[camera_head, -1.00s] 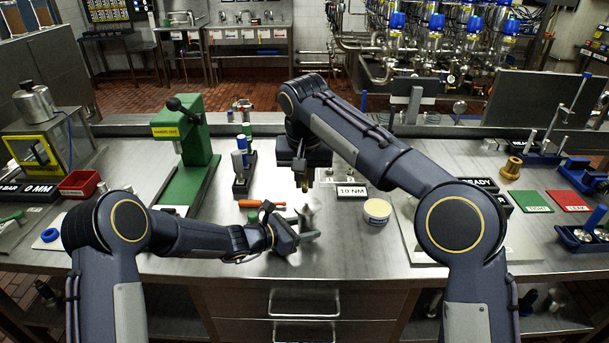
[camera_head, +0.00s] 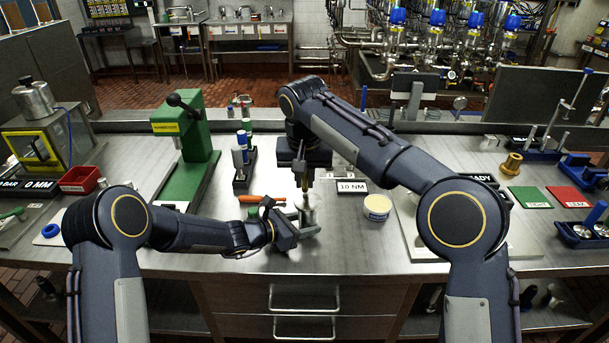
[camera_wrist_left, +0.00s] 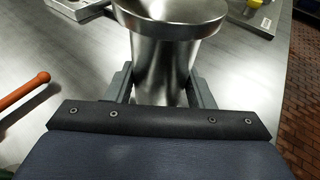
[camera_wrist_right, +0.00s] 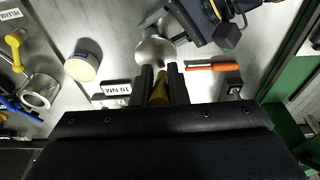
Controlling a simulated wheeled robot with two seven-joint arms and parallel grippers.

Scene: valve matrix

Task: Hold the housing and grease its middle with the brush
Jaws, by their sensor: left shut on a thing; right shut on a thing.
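The housing (camera_head: 309,213) is a shiny metal body with a wide round flange on top, roughly upright near the table's front. It shows large in the left wrist view (camera_wrist_left: 165,62). My left gripper (camera_head: 303,230) is shut around its narrower body, below the flange. My right gripper (camera_head: 304,178) is above the housing, shut on the brush (camera_wrist_right: 159,93), whose yellow-brown handle points down at the housing. In the right wrist view the housing's round top (camera_wrist_right: 155,52) lies just beyond the brush. I cannot tell whether the bristles touch it.
A grease tub (camera_head: 377,207) and a "10 NM" sign (camera_head: 352,187) stand right of the housing. An orange-handled tool (camera_head: 262,200) lies to the left. A green press (camera_head: 187,150) and a holder with bottles (camera_head: 242,170) stand farther left. The front table strip is clear.

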